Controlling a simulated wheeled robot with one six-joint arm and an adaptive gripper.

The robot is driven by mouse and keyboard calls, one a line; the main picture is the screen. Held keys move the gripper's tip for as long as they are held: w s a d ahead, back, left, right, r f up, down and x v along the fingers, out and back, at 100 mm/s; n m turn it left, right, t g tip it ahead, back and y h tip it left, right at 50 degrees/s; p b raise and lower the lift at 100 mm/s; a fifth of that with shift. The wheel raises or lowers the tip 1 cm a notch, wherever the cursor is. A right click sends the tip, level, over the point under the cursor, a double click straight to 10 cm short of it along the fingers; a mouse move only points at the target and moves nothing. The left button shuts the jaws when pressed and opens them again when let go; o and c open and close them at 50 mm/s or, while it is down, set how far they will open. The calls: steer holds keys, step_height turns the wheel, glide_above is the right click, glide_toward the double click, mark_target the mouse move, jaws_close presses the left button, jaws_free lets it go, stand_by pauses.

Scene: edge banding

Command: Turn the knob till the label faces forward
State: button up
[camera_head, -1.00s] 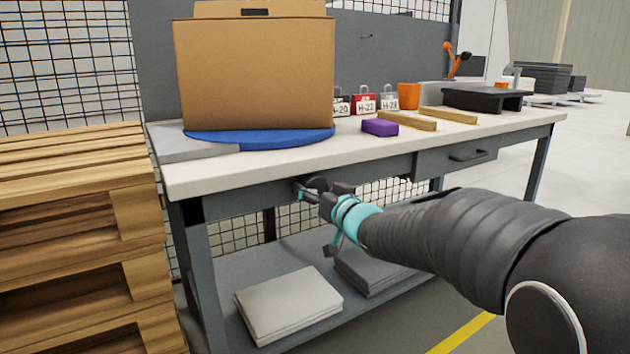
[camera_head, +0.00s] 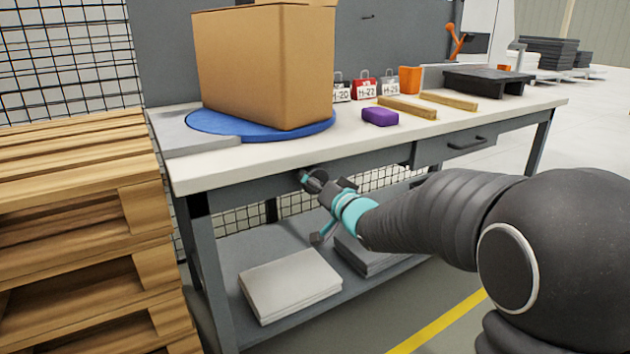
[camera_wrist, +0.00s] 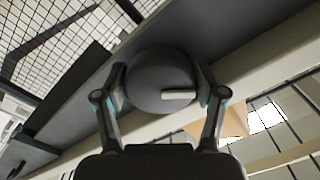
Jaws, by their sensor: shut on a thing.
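A brown cardboard box (camera_head: 245,65) stands on a blue turntable (camera_head: 240,133) at the left of the workbench. Two of its sides show, both plain; I see no label on them. A round dark knob (camera_wrist: 152,78) with a pale bar mark on its face sits under the front edge of the bench. My gripper (camera_head: 312,180) is at that edge below the turntable. In the wrist view its fingers (camera_wrist: 162,92) are shut on the knob, one on each side. In the head view the gripper hides most of the knob.
On the workbench (camera_head: 380,145) are a purple block (camera_head: 380,117), wooden strips (camera_head: 407,108), tagged padlocks (camera_head: 365,88) and an orange cup (camera_head: 410,80). Wooden pallets (camera_head: 85,200) stand close at left. A drawer (camera_head: 465,141) is right of my gripper. White sheets (camera_head: 290,281) lie on the lower shelf.

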steer(key=o, duration=1.1)
steer(key=shift+d, duration=0.1)
steer(key=shift+v, duration=3.95)
